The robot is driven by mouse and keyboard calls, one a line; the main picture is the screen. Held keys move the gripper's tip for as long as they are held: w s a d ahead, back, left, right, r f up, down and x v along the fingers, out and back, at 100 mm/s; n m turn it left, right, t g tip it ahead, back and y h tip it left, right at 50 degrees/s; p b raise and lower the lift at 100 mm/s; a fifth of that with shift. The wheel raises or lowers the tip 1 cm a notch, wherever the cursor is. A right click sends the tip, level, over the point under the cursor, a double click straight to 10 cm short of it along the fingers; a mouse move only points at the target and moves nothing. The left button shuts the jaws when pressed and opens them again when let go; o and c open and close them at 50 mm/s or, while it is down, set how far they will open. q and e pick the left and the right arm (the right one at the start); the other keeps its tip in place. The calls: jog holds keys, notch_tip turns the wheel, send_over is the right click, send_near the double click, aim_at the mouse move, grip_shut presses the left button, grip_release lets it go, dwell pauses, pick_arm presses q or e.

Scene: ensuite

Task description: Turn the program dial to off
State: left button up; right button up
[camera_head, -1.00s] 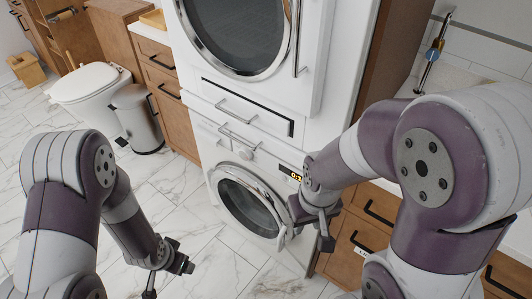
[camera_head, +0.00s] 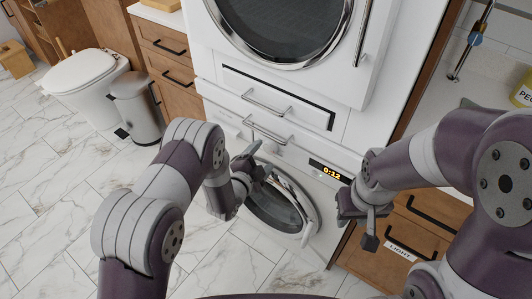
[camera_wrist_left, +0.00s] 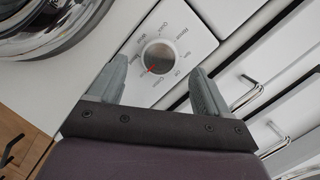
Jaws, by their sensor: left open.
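The program dial (camera_wrist_left: 159,57) is a round grey knob on the white washer panel in the left wrist view. Its red mark sits on its lower-left edge; small printed labels ring it, and the one to its lower right appears to read Off. My left gripper (camera_wrist_left: 157,72) is open, with a finger on either side of the dial in that view; I cannot tell whether they touch it. In the head view my left gripper (camera_head: 252,162) is at the washer (camera_head: 315,158) front and hides the dial. My right gripper (camera_head: 358,222) appears open and empty, right of the washer door.
The round washer door (camera_head: 279,205) is below the panel, and the lit display (camera_head: 331,172) is to the right. Drawer handles (camera_head: 266,132) stick out above the panel. A dryer (camera_head: 375,75) is on top. A bin (camera_head: 136,107) and toilet (camera_head: 82,80) stand left.

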aim_at(268, 149)
pick_arm(q)
jog(key=shift+x, duration=1.55)
jog(key=shift+c, duration=0.3)
jog(key=c, duration=1)
